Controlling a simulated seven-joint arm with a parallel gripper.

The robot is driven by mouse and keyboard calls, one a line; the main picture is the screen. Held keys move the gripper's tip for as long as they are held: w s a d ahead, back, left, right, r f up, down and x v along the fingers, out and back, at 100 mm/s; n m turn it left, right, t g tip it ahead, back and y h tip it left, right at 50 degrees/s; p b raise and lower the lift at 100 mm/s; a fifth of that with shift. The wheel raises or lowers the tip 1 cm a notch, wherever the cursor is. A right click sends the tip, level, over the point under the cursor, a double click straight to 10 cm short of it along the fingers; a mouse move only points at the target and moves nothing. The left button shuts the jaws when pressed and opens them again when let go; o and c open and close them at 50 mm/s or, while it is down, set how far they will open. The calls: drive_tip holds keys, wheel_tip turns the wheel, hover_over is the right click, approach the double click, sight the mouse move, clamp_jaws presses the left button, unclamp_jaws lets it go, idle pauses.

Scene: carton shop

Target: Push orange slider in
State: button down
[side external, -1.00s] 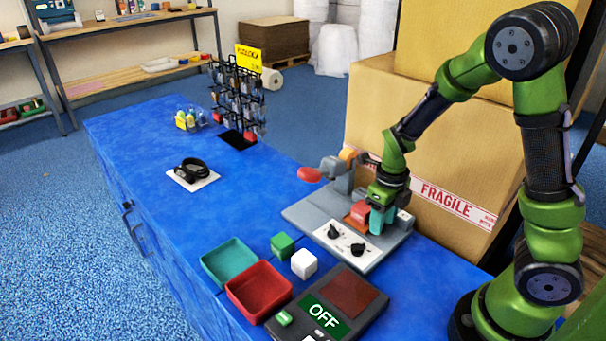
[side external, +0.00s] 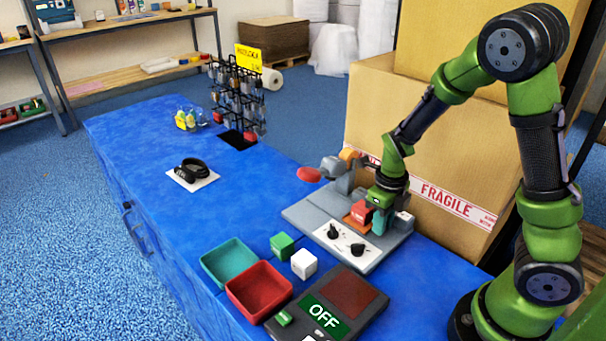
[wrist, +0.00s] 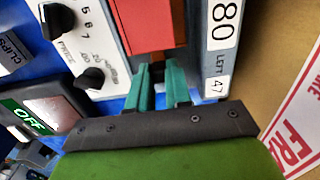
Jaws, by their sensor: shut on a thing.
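The orange slider (side external: 362,211) is a red-orange block on the grey machine (side external: 318,207), above a flat orange-brown plate (side external: 351,223). It also shows at the top of the wrist view (wrist: 148,24). My gripper (side external: 384,222) is low over the machine, just right of the block. In the wrist view, the teal fingers of my gripper (wrist: 162,72) reach the near end of the block, with a narrow gap between them. They are shut on the slider's near part; the exact contact is partly hidden under the block.
Two black knobs (side external: 345,240) sit on the machine's white front panel. A red-handled lever (side external: 310,174) stands at its back left. A terminal reading OFF (side external: 362,300), white and green cubes and two trays lie in front. A large carton (side external: 440,150) stands close behind.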

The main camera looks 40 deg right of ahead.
drive_tip(key=w, duration=1.1)
drive_tip(key=shift+w, duration=0.35)
drive_tip(key=c, duration=1.1)
unclamp_jaws()
drive_tip(key=shift+o, duration=0.3)
drive_tip(key=shift+s, duration=0.1)
drive_tip(key=shift+r, duration=0.15)
wheel_tip(320, 180, up, 17)
drive_tip(key=shift+f, duration=0.2)
